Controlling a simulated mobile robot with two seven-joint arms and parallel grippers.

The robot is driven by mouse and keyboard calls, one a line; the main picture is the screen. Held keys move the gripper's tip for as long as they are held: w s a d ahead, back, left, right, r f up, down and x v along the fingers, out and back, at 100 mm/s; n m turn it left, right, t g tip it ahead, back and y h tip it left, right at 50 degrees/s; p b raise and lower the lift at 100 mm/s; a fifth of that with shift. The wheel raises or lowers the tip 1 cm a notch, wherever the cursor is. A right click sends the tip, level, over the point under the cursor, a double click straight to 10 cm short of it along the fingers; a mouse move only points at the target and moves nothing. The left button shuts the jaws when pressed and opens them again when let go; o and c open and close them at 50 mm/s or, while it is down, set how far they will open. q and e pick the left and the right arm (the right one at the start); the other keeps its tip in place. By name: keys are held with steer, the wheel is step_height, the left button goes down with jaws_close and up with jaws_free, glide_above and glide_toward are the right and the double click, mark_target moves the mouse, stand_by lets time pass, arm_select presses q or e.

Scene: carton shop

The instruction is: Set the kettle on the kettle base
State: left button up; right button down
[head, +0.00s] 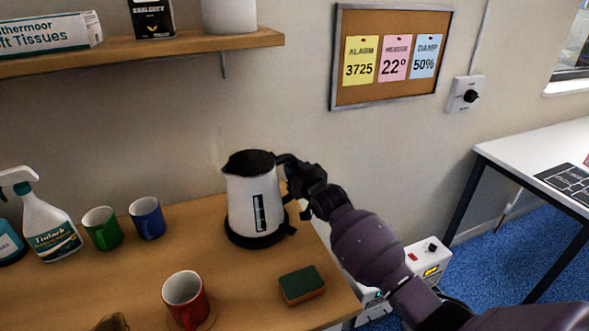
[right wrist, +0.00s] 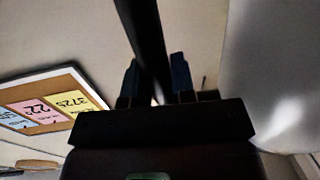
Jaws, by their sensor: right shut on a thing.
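The white kettle (head: 246,205) with a black handle stands upright at the back right of the wooden table. The black kettle base (head: 250,241) shows as a dark disc directly under it. The kettle looks seated on it, but I cannot tell for sure whether a thin gap is left. My right gripper (head: 294,180) is shut on the kettle's handle, on the kettle's right side. In the right wrist view the black handle (right wrist: 142,30) runs between the two fingers, with the pale kettle body (right wrist: 265,75) at the right.
A green mug (head: 102,230), a blue mug (head: 147,218) and a spray bottle (head: 48,228) stand left of the kettle. A red mug (head: 185,300) and a sponge (head: 302,286) are in front. A shelf (head: 150,50) hangs above.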

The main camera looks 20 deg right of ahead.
steer(key=shift+r, duration=0.1)
steer(key=c, duration=1.3)
jaws_free()
steer(key=shift+o, duration=0.4)
steer(key=shift+f, duration=0.25)
steer(key=s+d+p, duration=0.2)
steer(key=s+p, duration=0.3)
steer(key=s, duration=0.6)
steer(key=shift+a, duration=0.1)
